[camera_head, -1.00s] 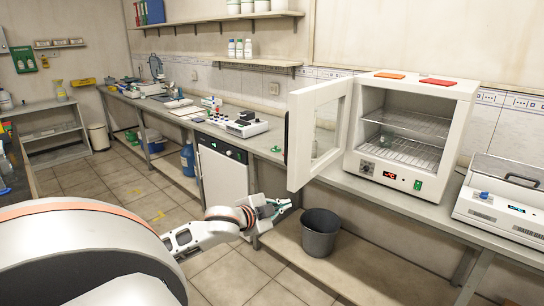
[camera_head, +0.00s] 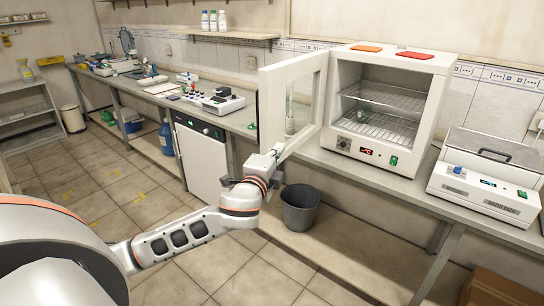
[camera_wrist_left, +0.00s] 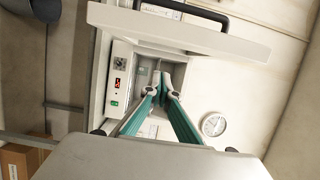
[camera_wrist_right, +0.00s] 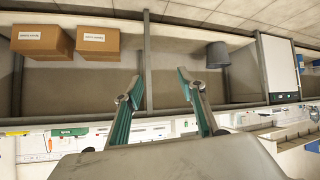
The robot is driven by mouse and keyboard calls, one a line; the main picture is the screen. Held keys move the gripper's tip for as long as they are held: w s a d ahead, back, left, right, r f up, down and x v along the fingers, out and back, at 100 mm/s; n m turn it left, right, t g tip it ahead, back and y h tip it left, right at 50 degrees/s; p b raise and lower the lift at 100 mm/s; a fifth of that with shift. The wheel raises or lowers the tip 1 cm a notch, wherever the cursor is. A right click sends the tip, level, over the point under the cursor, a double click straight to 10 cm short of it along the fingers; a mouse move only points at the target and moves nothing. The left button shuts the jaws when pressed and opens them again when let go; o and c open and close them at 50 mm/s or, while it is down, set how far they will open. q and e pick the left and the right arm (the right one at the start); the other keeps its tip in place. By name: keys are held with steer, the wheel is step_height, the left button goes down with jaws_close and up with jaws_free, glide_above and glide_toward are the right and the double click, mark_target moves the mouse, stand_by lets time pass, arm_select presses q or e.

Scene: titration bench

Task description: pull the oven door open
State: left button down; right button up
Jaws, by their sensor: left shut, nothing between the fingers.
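The white oven (camera_head: 428,105) stands on the bench, with its chamber and wire shelves exposed. Its windowed door (camera_head: 271,105) is swung far out to the left. My left gripper (camera_head: 278,148) is near the lower edge of the door; contact cannot be told. In the left wrist view, its green-padded fingers (camera_wrist_left: 160,84) are closed together and empty. The door (camera_wrist_left: 195,39) crosses above them there, with its black handle (camera_wrist_left: 185,8) at the top edge, apart from the fingers. My right gripper (camera_wrist_right: 158,82) is open and empty in its wrist view, outside the head view.
A grey bin (camera_head: 299,208) stands below the door. A white instrument (camera_head: 485,185) stands right of the oven. A white under-bench cabinet (camera_head: 201,160) is at left. Two cardboard boxes (camera_wrist_right: 97,43) show in the right wrist view. Floor before the bench is clear.

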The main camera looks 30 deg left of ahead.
mark_target(270, 142)
arm_select(q)
steer(key=w+a, duration=0.2)
steer(key=a, duration=0.2)
steer(key=shift+w+a+p, duration=0.35)
steer(key=shift+w+p, duration=0.05)
arm_select(e)
steer(key=shift+s+d+f, duration=0.2)
steer(key=shift+d, duration=0.3)
arm_select(q)
steer(key=shift+a, duration=0.1)
